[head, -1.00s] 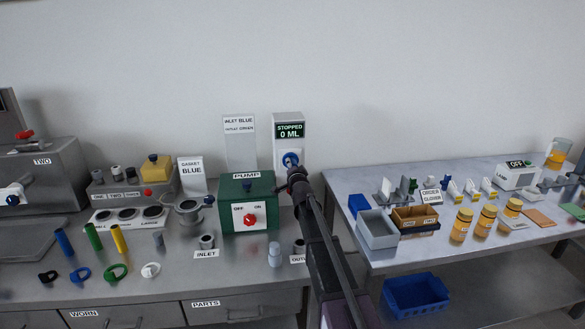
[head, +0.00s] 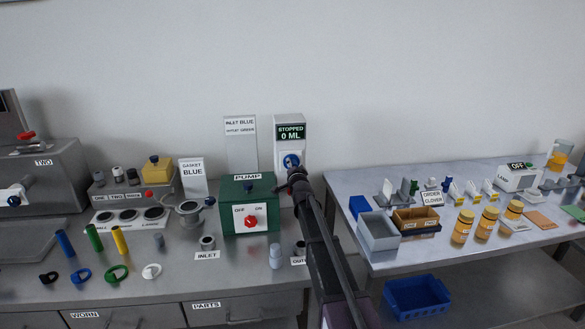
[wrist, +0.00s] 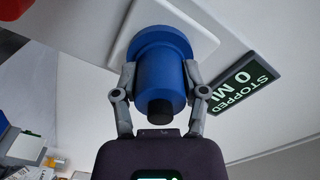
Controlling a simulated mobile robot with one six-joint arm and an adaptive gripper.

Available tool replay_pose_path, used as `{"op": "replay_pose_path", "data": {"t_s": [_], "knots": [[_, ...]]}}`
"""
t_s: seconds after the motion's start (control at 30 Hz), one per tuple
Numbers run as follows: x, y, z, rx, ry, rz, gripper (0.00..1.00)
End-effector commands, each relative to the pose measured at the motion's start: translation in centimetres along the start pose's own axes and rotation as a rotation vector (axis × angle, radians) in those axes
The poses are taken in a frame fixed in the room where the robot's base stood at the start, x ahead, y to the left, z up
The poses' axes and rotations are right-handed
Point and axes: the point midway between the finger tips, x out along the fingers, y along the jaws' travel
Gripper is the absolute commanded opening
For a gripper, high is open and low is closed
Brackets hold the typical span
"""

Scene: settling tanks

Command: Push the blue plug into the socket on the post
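The white post (head: 289,122) stands at the back of the left bench, behind the green pump, with a "STOPPED 0 ML" display. The blue plug (head: 291,160) is at the white socket plate on the post's front. In the wrist view the plug (wrist: 161,68) has its wide blue flange up against the white plate (wrist: 125,45), and its black end points toward my gripper. My gripper (wrist: 160,80) has one finger on each side of the plug's body, shut on it just below the flange. The socket opening is hidden behind the plug, so its depth cannot be told.
The green pump (head: 248,203) with a red knob stands just left of my arm. A sign (head: 241,143) reading "INLET BLUE" stands left of the post. The right bench (head: 345,185) holds boxes, amber jars and a beaker. The wall above is clear.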

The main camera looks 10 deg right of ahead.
Motion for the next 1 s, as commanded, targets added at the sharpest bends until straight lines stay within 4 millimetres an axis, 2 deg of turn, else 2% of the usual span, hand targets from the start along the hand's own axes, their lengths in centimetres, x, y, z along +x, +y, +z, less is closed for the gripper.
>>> {"op": "replay_pose_path", "data": {"t_s": [0.03, 0.13, 0.67, 0.87, 1.0], "knots": [[0.0, 0.0, 0.0, 0.000, 0.000, 0.000, 0.68], [0.0, 0.0, 0.0, 0.000, 0.000, 0.000, 0.96], [-0.3, 0.0, 0.0, 0.000, 0.000, 0.000, 0.96], [-1.8, 0.0, 0.0, 0.000, 0.000, 0.000, 0.96], [-3.6, 0.0, 0.0, 0.000, 0.000, 0.000, 0.96]]}}
